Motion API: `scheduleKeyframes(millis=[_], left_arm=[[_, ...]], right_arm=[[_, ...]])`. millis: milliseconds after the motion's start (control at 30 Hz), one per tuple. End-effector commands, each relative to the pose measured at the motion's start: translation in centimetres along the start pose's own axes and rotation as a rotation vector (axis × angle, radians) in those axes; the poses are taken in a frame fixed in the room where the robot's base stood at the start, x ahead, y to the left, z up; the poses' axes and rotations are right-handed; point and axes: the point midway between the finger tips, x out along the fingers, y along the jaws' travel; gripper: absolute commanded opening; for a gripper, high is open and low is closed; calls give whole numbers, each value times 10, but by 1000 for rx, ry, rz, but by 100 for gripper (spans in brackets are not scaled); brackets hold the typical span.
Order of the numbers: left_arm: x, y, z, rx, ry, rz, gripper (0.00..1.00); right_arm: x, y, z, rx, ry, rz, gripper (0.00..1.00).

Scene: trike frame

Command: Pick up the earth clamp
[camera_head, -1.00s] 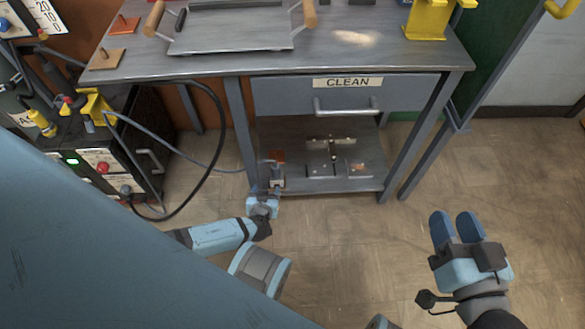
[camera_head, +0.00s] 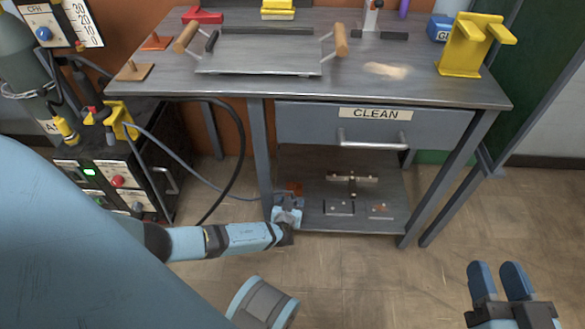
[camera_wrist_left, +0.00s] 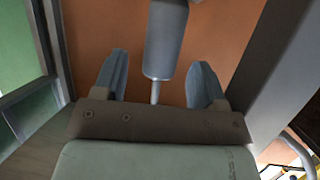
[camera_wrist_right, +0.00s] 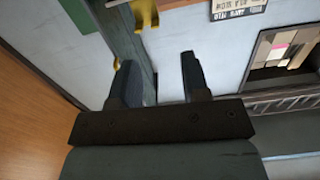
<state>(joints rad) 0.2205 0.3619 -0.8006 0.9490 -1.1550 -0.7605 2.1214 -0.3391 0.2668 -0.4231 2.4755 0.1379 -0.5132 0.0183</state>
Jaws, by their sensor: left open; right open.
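The earth clamp is hard to make out. A grey cable (camera_head: 182,160) runs to the lower shelf's left front corner, where my left gripper (camera_head: 287,202) largely hides what is there. A small orange-brown piece (camera_head: 295,187) shows just beyond that gripper. In the left wrist view, a grey cylinder with a thin tip (camera_wrist_left: 165,40), possibly the clamp's handle, lies between the open fingers (camera_wrist_left: 158,85), with gaps on both sides. My right gripper (camera_head: 499,272) is open and empty over the floor at the lower right. It also shows open in the right wrist view (camera_wrist_right: 158,78).
The workbench (camera_head: 420,82) has a drawer marked CLEAN (camera_head: 375,125) and a lower shelf (camera_head: 340,222) with metal parts (camera_head: 352,185). Its left leg (camera_head: 260,150) stands close to my left gripper. The welding machine (camera_head: 120,165) is at left. The floor at front right is clear.

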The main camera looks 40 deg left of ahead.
Motion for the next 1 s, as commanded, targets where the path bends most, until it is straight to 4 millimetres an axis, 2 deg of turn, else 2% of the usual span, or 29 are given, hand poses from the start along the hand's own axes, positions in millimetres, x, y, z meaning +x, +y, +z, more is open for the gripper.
scheduleKeyframes(millis=[33, 133, 433, 667, 1000], left_arm=[[10, 1, 2, 1, 2, 0, 65], [20, 1, 1, 0, 0, 1, 65], [23, 0, 0, 0, -1, 1, 65], [23, 0, 0, 0, -1, 1, 12], [24, 1, -2, -1, 0, 1, 12]], right_arm=[[1, 2, 4, -15, 9, 2, 43], [2, 4, 2, -46, 24, 4, 43], [4, 7, -6, -77, 45, -1, 43], [3, 6, -4, -70, 39, 0, 43], [3, 6, -4, -68, 37, 1, 43]])
